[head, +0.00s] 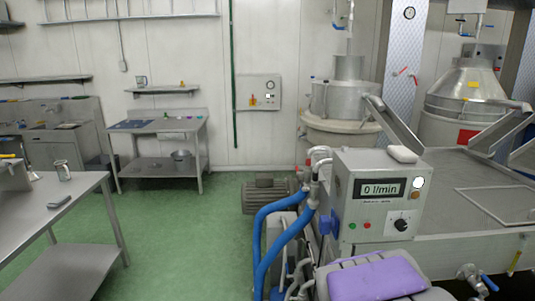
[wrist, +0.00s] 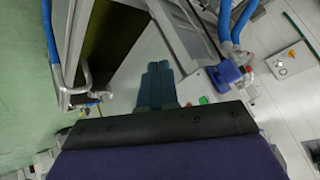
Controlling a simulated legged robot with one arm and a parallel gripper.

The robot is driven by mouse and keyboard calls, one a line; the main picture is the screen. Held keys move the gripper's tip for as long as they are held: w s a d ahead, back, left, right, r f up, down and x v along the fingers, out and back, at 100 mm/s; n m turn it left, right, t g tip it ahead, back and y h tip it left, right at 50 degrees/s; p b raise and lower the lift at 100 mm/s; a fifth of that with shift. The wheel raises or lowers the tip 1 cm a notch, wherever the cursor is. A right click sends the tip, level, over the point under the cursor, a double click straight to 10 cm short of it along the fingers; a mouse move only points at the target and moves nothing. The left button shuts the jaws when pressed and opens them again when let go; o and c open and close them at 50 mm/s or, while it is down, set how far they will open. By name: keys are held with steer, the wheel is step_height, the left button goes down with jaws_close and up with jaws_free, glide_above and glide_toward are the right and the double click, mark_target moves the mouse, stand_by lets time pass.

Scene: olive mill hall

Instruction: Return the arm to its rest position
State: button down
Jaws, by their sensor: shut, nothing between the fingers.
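My gripper (wrist: 158,80) shows in the middle of the wrist view. Its two dark teal fingers lie side by side with no gap and nothing between them. A black edge and a dark purple surface fill the bottom of that view. The fingers point toward a pale metal surface near a green button of the control box (wrist: 203,100); I cannot tell how far apart they are. In the head view the gripper itself cannot be made out.
The control box (head: 375,215) reads 0 l/min. Blue hoses (head: 268,228) rise left of it, and also show in the wrist view (wrist: 225,20). A steel machine (head: 455,185) fills the right. A steel table (head: 50,205) stands left. Green floor (head: 180,240) between is clear.

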steer(key=s+a+n+g+y, duration=0.1)
steer(key=s+a+n+g, duration=0.1)
steer(key=s, duration=1)
steer(key=s+a+r+n+g+y, duration=0.1)
steer(key=s+n+g, duration=0.3)
steer(key=s, duration=0.8)
steer(key=s+a+r+n+g, duration=0.1)
steer(key=s+a+n+g, duration=0.2)
steer(key=s, duration=0.9)
steer(key=shift+s+r+g+y, duration=0.15)
steer(key=shift+r+g+y, duration=0.05)
steer(key=shift+g+y, duration=0.25)
